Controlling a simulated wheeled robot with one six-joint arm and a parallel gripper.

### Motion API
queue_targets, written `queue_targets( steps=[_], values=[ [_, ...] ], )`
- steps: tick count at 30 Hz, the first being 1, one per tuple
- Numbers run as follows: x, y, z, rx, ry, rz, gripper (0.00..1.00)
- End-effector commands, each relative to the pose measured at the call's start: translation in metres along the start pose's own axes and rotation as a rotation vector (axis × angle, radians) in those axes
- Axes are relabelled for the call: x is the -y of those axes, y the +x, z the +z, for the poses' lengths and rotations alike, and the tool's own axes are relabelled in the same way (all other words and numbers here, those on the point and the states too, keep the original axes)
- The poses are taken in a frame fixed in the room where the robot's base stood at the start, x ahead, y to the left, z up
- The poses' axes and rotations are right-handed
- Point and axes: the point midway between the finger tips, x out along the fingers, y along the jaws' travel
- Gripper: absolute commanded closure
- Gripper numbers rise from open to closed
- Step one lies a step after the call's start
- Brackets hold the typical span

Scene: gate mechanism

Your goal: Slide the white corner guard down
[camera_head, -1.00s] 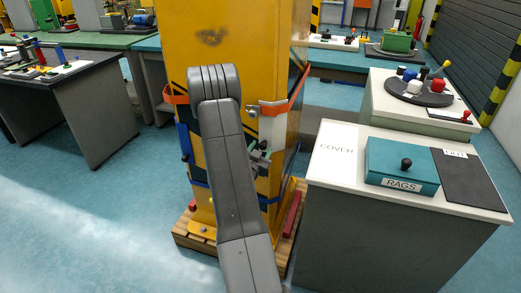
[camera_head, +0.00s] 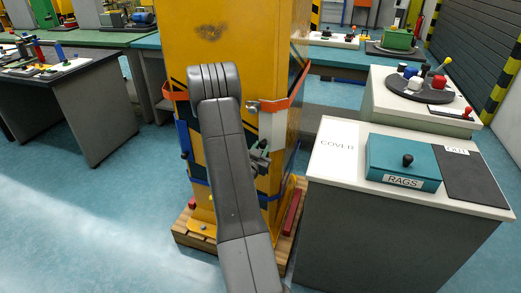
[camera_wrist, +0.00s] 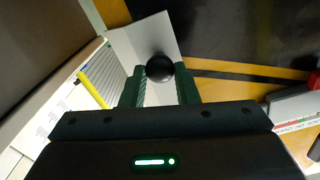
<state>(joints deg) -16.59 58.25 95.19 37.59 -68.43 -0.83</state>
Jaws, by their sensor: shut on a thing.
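The white corner guard (camera_head: 271,128) is on the front right corner edge of the tall yellow cabinet (camera_head: 235,65). Its white face shows just below the orange strap (camera_head: 285,100) in the head view. In the wrist view the white guard (camera_wrist: 143,40) stands behind a round black knob (camera_wrist: 159,67). My gripper (camera_wrist: 159,78) has its two green fingers on either side of the knob and is shut on it. In the head view my gripper (camera_head: 261,152) is small, at the guard's lower part, and partly hidden by my grey arm.
A blue strap (camera_head: 198,181) circles the cabinet lower down. The cabinet stands on a wooden pallet (camera_head: 294,225). A grey cart (camera_head: 385,235) at right bears a teal RAGS box (camera_head: 402,160). Open floor lies at the left.

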Motion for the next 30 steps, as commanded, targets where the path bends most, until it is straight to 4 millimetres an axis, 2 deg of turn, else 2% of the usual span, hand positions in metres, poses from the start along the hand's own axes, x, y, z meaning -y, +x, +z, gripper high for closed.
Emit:
queue_targets(
  steps=[1, 8, 21, 30],
  values=[
    [-0.003, 0.000, 0.010, 0.001, 0.000, 0.001, 1.00],
    [-0.011, 0.000, 0.042, 0.002, 0.000, 0.002, 1.00],
    [-0.032, 0.000, 0.117, 0.001, 0.000, 0.002, 1.00],
    [-0.039, 0.000, 0.146, 0.001, -0.001, 0.002, 1.00]
  ],
)
